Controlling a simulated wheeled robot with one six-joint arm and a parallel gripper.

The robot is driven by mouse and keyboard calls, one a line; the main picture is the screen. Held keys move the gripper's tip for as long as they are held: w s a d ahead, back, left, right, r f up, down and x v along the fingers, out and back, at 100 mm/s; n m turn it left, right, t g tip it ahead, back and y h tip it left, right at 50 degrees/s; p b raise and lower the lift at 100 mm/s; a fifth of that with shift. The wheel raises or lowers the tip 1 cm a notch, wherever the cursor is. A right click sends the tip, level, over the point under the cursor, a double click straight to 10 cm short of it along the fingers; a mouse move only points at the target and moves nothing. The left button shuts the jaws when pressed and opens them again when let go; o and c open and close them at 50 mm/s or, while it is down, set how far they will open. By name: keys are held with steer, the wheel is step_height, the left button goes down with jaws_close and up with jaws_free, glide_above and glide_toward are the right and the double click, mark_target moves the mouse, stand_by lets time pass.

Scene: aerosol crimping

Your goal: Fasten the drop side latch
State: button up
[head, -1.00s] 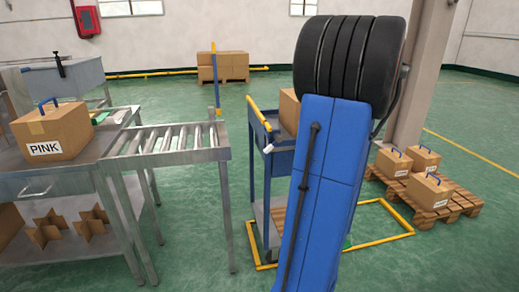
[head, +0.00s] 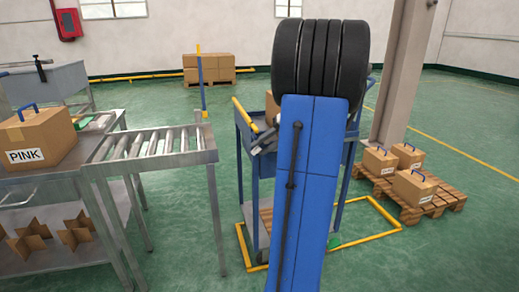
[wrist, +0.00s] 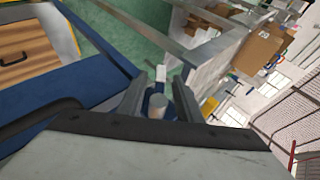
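The blue cart (head: 243,150) stands in the middle of the head view, partly hidden behind my blue arm. It has a yellow bar (head: 243,111) along its upper left edge. My gripper (head: 262,139) is at the cart's near left upper corner, mostly hidden by my arm. In the wrist view my gripper (wrist: 158,100) is open, with a finger on each side of a short grey cylinder (wrist: 157,105). A blue piece with a white tip (wrist: 160,74) shows just beyond; these look like the latch parts. I cannot tell whether a finger touches them.
A roller conveyor (head: 150,145) and a table with a PINK carton (head: 38,138) stand to the left. A pallet (head: 410,195) with several cartons is at the right by a pillar (head: 402,75). A yellow floor frame (head: 375,238) surrounds the cart.

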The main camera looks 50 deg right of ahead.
steer(key=shift+x, duration=0.85)
jaws_close()
steer(key=shift+a+y, duration=0.1)
steer(key=shift+y, duration=0.2)
steer(key=t+y, duration=0.1)
steer(key=r+m+t+y, duration=0.1)
steer(key=shift+w+a+t+y, duration=0.15)
steer(key=shift+a+t+y, duration=0.05)
steer(key=shift+t+y, duration=0.1)
steer(key=shift+a+r+m+t+y, duration=0.1)
steer(key=shift+r+m+t+y, duration=0.25)
steer(key=shift+t+y, duration=0.35)
steer(key=shift+a+r+m+t+y, duration=0.1)
steer(key=shift+r+m+t+y, duration=0.35)
steer(key=shift+t, duration=0.35)
